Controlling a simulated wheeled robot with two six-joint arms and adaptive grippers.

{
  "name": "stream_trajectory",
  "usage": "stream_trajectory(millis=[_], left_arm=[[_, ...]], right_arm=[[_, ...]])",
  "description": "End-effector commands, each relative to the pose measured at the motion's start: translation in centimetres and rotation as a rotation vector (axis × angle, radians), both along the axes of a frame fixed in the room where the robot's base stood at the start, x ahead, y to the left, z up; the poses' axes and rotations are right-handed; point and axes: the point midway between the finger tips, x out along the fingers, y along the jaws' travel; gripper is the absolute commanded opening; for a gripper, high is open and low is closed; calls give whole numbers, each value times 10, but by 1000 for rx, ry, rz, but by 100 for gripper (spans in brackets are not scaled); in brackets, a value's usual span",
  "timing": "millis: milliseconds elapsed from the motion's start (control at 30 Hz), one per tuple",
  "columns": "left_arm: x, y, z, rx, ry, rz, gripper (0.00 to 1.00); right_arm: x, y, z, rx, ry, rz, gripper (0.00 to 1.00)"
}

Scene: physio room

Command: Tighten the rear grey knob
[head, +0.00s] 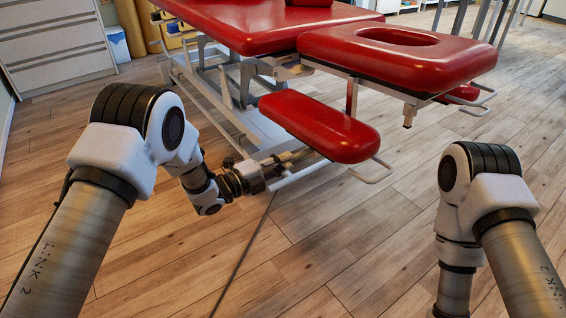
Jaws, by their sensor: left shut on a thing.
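The red treatment table (245,22) stands at the top, with a separate red headrest (400,52) that has an oval face hole. A lower red armrest pad (322,127) hangs on a light metal frame below it. My left gripper (294,158) reaches in from the left, at the frame just under the near left edge of this pad. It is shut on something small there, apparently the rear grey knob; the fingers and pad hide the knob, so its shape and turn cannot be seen. My right gripper is out of view below the bottom edge.
White drawers (55,45) stand at the upper left beside a white bin (117,44). A metal handle loop (372,172) sticks out from the armrest's right end. A thin dark cable or line (245,250) runs along the floor. The wooden floor (330,250) between my arms is otherwise clear.

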Motion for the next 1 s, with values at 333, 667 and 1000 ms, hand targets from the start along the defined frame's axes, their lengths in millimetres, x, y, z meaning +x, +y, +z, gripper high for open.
stream_trajectory(millis=[333,667,1000], left_arm=[[0,0,-1,2,-1,0,0],[0,0,0,2,-1,0,42],[-27,36,0,0,2,4,42]], right_arm=[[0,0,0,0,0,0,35],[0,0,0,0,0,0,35],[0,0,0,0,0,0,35]])
